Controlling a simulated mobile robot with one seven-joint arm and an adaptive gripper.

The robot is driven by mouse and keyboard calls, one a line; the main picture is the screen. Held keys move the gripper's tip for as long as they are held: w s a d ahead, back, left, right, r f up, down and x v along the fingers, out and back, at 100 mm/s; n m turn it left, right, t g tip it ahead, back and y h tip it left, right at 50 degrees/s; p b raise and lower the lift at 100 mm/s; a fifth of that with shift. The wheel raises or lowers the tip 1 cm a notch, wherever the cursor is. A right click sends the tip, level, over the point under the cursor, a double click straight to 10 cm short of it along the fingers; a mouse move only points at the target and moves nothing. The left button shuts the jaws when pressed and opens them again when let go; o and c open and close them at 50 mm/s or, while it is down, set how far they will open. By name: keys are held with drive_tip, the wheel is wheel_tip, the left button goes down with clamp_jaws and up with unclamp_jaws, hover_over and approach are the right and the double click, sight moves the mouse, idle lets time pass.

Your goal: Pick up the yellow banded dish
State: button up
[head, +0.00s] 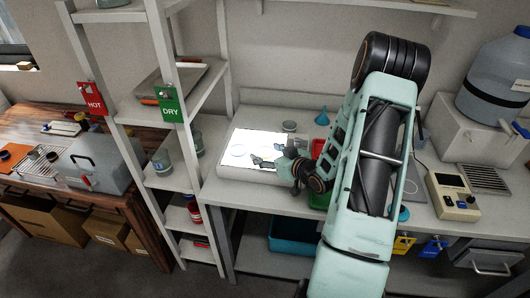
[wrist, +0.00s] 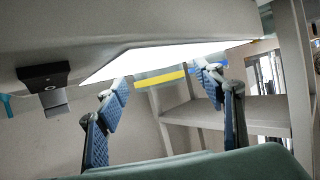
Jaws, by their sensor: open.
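The yellow banded dish (wrist: 160,78) shows edge-on in the wrist view as a yellow strip against the bright light panel (wrist: 150,60). That view appears upside down. My gripper (wrist: 163,78) is open, with one finger on each side of the dish and a visible gap at both sides. In the head view my gripper (head: 267,156) is low over the lit panel (head: 262,137), pointing left. A faint round outline (head: 238,150) lies on the panel just left of the fingertips; its band colour is too small to tell.
A small clear dish (head: 289,126) and a blue funnel (head: 321,117) stand behind the panel. A red bin (head: 321,146) is to the right, partly behind my arm. A white shelf rack (head: 160,100) with glassware stands close on the left.

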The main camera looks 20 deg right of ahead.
drive_tip(key=shift+x, duration=0.8)
drive_tip(key=shift+c, duration=0.3)
drive_tip(key=c, duration=1.2)
drive_tip(key=shift+o, duration=0.2)
drive_tip(key=shift+r, duration=0.1)
